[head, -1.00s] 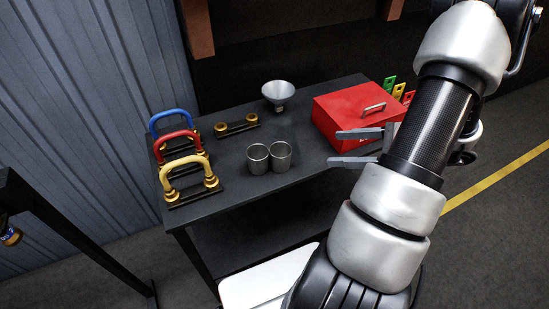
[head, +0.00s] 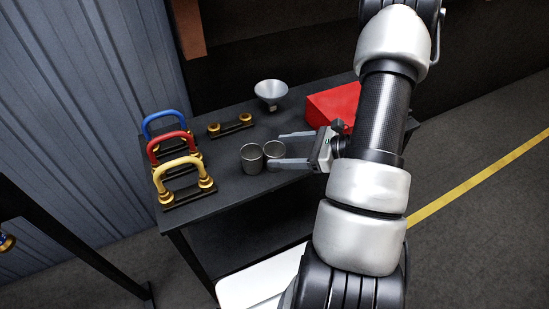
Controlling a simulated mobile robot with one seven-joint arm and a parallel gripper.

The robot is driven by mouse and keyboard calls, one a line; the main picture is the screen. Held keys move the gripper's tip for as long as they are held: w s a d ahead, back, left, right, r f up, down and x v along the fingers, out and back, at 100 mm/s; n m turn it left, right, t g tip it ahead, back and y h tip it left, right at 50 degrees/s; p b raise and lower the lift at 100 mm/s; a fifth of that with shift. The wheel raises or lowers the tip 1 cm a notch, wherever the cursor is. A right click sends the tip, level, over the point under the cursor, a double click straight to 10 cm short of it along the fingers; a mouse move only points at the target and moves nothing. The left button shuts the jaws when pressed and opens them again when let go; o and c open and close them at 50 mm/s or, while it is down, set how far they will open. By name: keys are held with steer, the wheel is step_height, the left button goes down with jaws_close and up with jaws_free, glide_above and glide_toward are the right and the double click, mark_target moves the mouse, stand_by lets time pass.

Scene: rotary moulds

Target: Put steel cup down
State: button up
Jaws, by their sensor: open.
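A steel funnel (head: 271,91) and a black bar with brass knobs (head: 230,126) are behind the cups. Blue (head: 164,121), red (head: 170,143) and yellow (head: 182,171) handles stand at left. A red box (head: 333,103) is at right, partly behind my arm. The dark table (head: 228,186) is bare in front.

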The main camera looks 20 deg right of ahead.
steer(key=shift+w+a+f, duration=0.2)
steer(key=shift+w+a, duration=0.15)
steer(key=shift+a, duration=0.05)
steer(key=c, duration=1.3)
